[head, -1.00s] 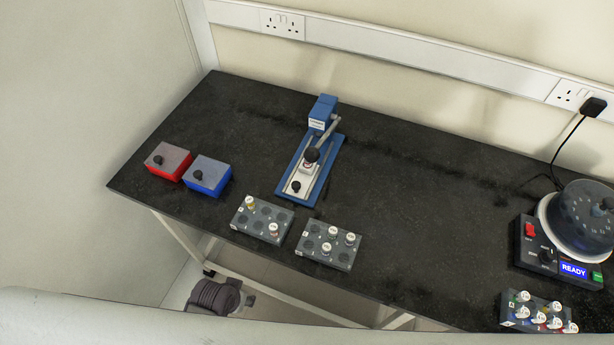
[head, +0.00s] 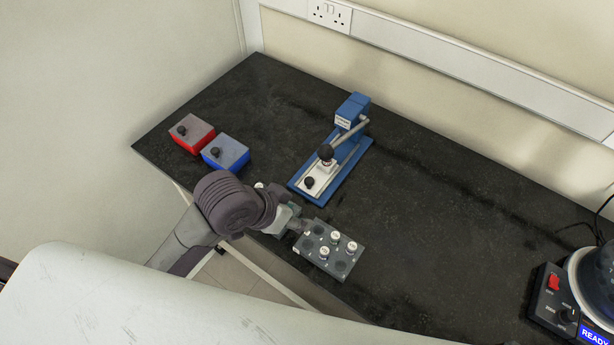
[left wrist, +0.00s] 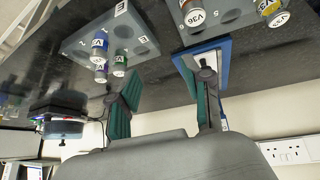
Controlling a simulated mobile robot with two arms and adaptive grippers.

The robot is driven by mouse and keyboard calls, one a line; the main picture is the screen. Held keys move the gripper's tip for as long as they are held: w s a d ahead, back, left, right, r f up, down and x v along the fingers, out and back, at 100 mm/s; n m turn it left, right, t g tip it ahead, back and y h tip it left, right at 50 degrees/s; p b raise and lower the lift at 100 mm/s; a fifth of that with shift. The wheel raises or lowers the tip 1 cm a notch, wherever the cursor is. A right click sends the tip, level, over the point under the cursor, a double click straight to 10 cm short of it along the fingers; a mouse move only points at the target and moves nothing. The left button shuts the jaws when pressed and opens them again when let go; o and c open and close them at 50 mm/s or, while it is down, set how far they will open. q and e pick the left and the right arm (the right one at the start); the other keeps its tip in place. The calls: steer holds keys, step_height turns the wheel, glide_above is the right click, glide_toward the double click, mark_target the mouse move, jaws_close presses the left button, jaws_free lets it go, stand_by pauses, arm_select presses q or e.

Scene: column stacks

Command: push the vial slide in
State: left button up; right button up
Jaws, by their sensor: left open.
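The blue press (head: 363,150) stands on the black bench in the head view, with a lever ending in a black ball. Its pale vial slide (head: 318,174) lies on the near end of the blue base, with a small black knob on it. A white-capped vial seems to sit under the ball; its fit is unclear. My left gripper (head: 300,224) is open and empty, in front of the press's near end and close to the grey vial rack (head: 347,268). In the left wrist view its two teal-padded fingers (left wrist: 163,95) are apart, with part of the blue base (left wrist: 222,50) beyond.
A red box (head: 192,134) and a blue box (head: 226,153) stand left of the press. My left arm hides most of a second rack, which shows with vials in the wrist view (left wrist: 225,22). A machine (head: 570,305) marked READY is at right. The bench right of the press is clear.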

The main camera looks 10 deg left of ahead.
arm_select(q)
steer(key=w+d+r+m, duration=0.2)
steer(key=w+r+m, duration=0.1)
steer(key=w+r, duration=0.15)
steer(key=g+y, duration=0.1)
steer(key=g, duration=0.1)
glide_toward(308, 180)
steer(key=x, duration=0.8)
steer(key=shift+d+f, duration=0.15)
steer(key=shift+f, duration=0.25)
jaws_close()
